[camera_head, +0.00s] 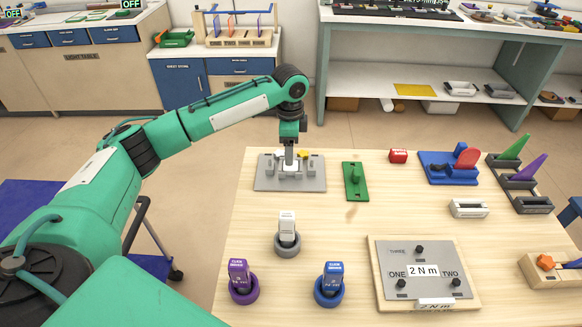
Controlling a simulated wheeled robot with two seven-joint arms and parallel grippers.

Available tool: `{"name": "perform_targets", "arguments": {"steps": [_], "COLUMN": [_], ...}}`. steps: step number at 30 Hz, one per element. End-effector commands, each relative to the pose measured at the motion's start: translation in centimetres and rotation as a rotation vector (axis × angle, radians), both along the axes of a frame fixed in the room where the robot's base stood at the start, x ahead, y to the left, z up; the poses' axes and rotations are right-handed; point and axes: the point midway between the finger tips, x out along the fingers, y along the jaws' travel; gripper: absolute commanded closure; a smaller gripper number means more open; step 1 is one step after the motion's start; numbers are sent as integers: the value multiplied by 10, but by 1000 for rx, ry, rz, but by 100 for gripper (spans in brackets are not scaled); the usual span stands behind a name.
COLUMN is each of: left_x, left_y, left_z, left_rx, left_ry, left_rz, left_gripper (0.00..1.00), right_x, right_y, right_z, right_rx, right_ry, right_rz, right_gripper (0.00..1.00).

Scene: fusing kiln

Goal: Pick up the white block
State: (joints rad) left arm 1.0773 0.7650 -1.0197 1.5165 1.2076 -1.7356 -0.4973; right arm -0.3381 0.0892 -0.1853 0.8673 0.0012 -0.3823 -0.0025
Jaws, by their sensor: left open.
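My left gripper (289,160) points straight down over the grey fixture plate (264,182) at the table's back left. It is open. A small white block (291,169) sits on that plate right at the fingertips. The gripper partly hides it, and I cannot tell whether the fingers touch it. Another white, labelled block (287,224) stands upright in a grey round holder (288,246) nearer the front. My right gripper is not in view.
A "2 N m" board (387,253) lies front right. Bare wood lies between them.

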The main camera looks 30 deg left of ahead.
Motion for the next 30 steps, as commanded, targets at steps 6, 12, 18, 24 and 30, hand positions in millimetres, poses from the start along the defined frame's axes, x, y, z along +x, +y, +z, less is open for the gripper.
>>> {"name": "perform_targets", "arguments": {"steps": [6, 12, 18, 24, 30], "left_x": [0, 0, 0, 0, 1], "left_y": [-1, -3, -3, -3, -3], "left_z": [-17, -47, -58, -58, -58], "left_rx": [0, 0, 0, 0, 0], "left_ry": [1, 1, -1, -1, -1], "left_rz": [0, 0, -1, -1, 0], "left_gripper": [35, 35, 35, 42, 82], "right_x": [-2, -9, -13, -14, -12], "right_y": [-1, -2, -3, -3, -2], "right_z": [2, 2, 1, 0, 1], "right_rx": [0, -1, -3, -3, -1], "right_ry": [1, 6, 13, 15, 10], "right_rz": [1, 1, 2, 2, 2], "right_gripper": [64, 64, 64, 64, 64]}}
